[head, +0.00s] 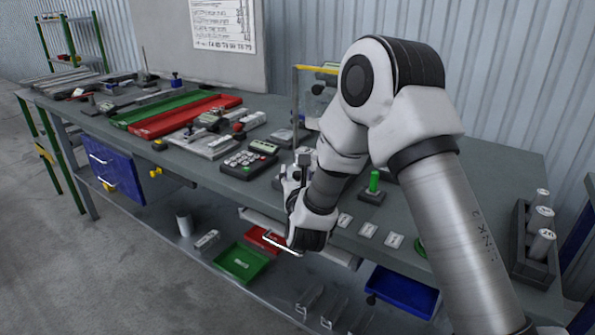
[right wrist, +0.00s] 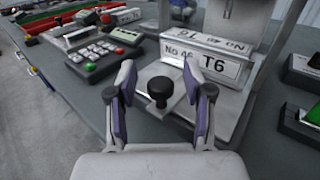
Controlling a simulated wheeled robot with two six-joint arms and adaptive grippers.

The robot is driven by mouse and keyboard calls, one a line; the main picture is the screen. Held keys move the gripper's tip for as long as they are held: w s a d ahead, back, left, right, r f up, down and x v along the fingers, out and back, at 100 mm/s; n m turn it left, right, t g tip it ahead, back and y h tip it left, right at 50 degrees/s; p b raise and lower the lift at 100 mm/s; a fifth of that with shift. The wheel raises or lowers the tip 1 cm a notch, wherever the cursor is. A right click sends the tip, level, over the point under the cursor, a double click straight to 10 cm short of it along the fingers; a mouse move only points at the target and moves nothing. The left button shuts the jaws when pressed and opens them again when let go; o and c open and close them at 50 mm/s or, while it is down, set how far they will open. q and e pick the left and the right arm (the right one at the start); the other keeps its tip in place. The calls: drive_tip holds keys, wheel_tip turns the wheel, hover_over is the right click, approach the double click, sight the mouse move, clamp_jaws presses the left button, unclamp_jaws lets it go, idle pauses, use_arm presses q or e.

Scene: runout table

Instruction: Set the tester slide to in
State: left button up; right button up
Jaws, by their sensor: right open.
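The tester slide shows in the right wrist view as a black round knob (right wrist: 160,88) on a light grey plate (right wrist: 150,112). The plate is in front of a block with labels reading "T6" and "No 46" (right wrist: 205,62). My right gripper (right wrist: 158,74) is open, with one finger on each side of the knob and a gap on both sides. In the head view, my right gripper (head: 298,172) reaches down over the table, and my arm and hand hide most of the tester. My left gripper is not in view.
A keypad unit (head: 249,163) sits left of my gripper. A green button (head: 373,183) stands on a small base to the right. White label cards (head: 368,230) lie along the front edge. Green and red trays (head: 185,115) lie further left.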

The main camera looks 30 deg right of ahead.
clamp_jaws()
drive_tip(key=d+b, duration=0.1)
drive_tip(key=w+d+b, duration=0.1)
drive_tip(key=d, duration=0.1)
drive_tip(key=shift+w+f, duration=0.15)
drive_tip(key=shift+w+d, duration=0.1)
drive_tip(key=shift+d, duration=0.15)
drive_tip(key=shift+a, duration=0.1)
unclamp_jaws()
drive_tip(key=v, duration=1.2)
